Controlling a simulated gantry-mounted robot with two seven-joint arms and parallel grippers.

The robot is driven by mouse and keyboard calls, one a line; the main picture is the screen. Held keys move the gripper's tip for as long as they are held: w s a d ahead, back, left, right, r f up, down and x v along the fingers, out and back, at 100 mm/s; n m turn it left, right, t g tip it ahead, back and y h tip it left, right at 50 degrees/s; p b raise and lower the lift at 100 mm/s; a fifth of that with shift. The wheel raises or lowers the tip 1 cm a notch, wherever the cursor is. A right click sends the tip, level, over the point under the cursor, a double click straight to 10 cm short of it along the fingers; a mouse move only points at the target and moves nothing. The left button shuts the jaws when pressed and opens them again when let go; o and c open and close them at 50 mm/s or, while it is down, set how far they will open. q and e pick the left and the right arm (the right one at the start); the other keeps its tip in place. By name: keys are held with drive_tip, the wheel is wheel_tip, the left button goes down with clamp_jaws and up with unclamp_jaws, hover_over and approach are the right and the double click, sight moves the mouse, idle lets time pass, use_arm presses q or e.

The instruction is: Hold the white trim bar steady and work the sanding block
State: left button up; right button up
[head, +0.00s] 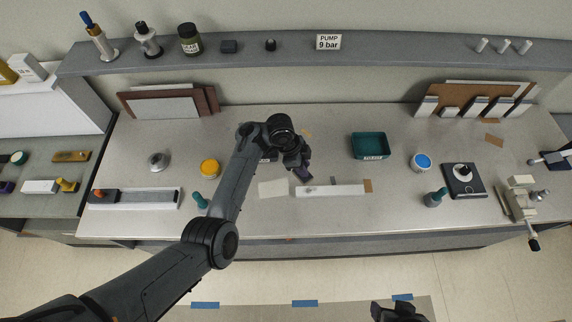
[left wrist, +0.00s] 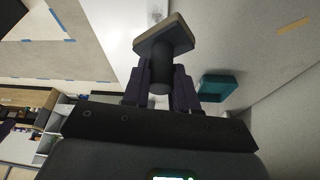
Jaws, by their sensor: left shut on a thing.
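The white trim bar (head: 330,190) lies along the front of the grey bench in the head view, with a tan piece (head: 368,186) at its right end. My left gripper (head: 302,173) is just above and behind the bar's left part. In the left wrist view its fingers are shut on the dark round handle of the sanding block (left wrist: 165,36), whose flat tan-edged base is beyond the fingertips. Whether the block touches the bar cannot be told. A dark part of my right arm (head: 395,313) shows at the bottom edge of the head view; its fingers are unclear.
A teal tray (head: 370,146) stands behind and right of the bar; it also shows in the left wrist view (left wrist: 218,87). A pale sheet (head: 273,188) lies left of the bar. A blue-topped jar (head: 421,162), dark-based device (head: 463,180) and vise (head: 520,200) stand right.

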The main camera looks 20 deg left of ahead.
sight(312, 177)
use_arm(q)
drive_tip(key=d+m, duration=0.1)
drive_tip(key=d+r+m, duration=0.1)
drive_tip(key=d, duration=0.1)
drive_tip(key=shift+s+g, duration=0.1)
drive_tip(key=shift+g, duration=0.3)
drive_tip(key=shift+d+f, duration=0.35)
drive_tip(key=a+f, duration=0.1)
drive_tip(key=s+a+f, duration=0.1)
drive_tip(key=f, duration=0.1)
drive_tip(key=shift+a+f, duration=0.15)
drive_tip(key=shift+f, duration=0.05)
drive_tip(key=shift+r, duration=0.6)
drive_tip(key=shift+a, duration=0.1)
